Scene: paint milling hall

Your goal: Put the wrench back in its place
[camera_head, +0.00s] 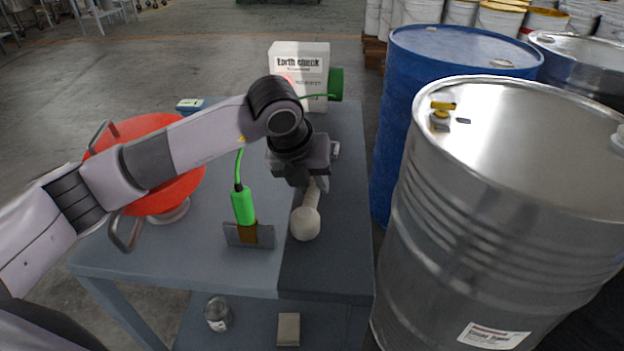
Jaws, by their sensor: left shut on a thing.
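The wrench (306,222) appears as a pale beige tool with a narrow shaft and a broad rounded end toward me. My left gripper (314,183) is shut on the shaft, over the dark right-hand part of the table (325,270). The upper end of the tool is hidden by the gripper. I cannot tell whether the tool touches the tabletop. No marked place for it can be made out. My right gripper is not in view.
A red pan (150,130) is at left. Steel (470,210) and blue (400,90) drums flank the right edge.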

